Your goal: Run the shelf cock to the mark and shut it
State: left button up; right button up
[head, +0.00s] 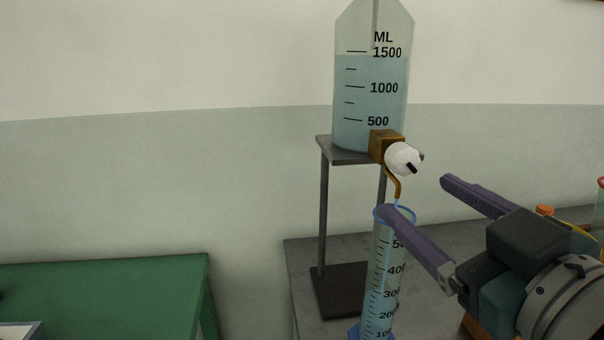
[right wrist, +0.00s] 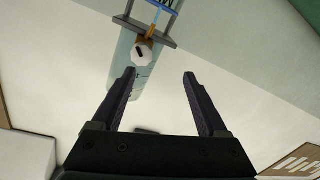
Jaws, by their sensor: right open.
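A clear tank (head: 370,95) of water stands on a raised shelf (head: 342,157), its water just under the 1500 line. At its foot is a brass cock (head: 381,146) with a round white knob (head: 402,158) bearing a black mark; the knob also shows in the right wrist view (right wrist: 142,53). A thin blue stream (head: 398,204) runs from the spout (head: 394,186) into a tall graduated cylinder (head: 383,275). Its level is unclear. My right gripper (head: 415,197) is open and empty, below and right of the knob, one finger overlapping the cylinder's rim. My left gripper is out of view.
The stand and cylinder are on a grey table (head: 302,268). A green table (head: 120,290) is at left, with a gap between them. An orange object (head: 545,210) and a red-rimmed vessel (head: 601,182) show behind my right gripper.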

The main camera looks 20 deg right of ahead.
aim_at(408, 164)
jog(key=w+d+m+p, duration=0.1)
jog(key=w+m, duration=0.1)
jog(key=w, duration=0.1)
jog(key=w+d+m+h+p, duration=0.1)
jog(key=w+d+m+p, duration=0.1)
jog(key=w+m, duration=0.1)
jog(key=w+d+m+h+p, duration=0.1)
jog(key=w+m+p, duration=0.1)
jog(key=w, duration=0.1)
jog(key=shift+d+r, duration=0.15)
jog(key=shift+r, duration=0.15)
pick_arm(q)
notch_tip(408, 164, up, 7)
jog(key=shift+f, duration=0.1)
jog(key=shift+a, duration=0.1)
pick_arm(e)
grip_shut()
